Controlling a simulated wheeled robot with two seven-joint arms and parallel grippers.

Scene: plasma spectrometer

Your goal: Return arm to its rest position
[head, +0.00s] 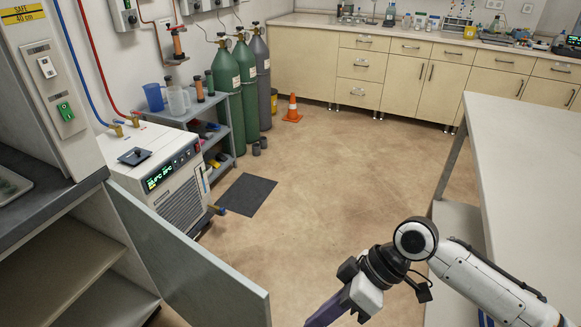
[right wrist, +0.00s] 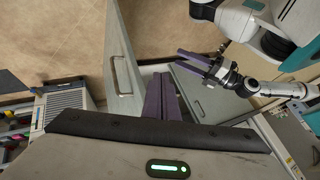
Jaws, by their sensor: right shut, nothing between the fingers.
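My right arm (head: 470,285) comes in from the right in the head view, bent over the floor. My right gripper (head: 325,312) points down to the lower left, with its purple fingers partly cut off by the bottom edge. In the right wrist view my right gripper (right wrist: 161,97) has its fingers together and empty. My left gripper (right wrist: 193,62) shows in the right wrist view, with two purple fingers apart and nothing visible between them. It is outside the head view.
An open grey cabinet door (head: 190,262) juts out at lower left, near my right gripper. A white bench (head: 535,150) stands at right. A chiller (head: 160,175), gas cylinders (head: 228,95) and an orange cone (head: 292,108) stand farther back. The middle floor is clear.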

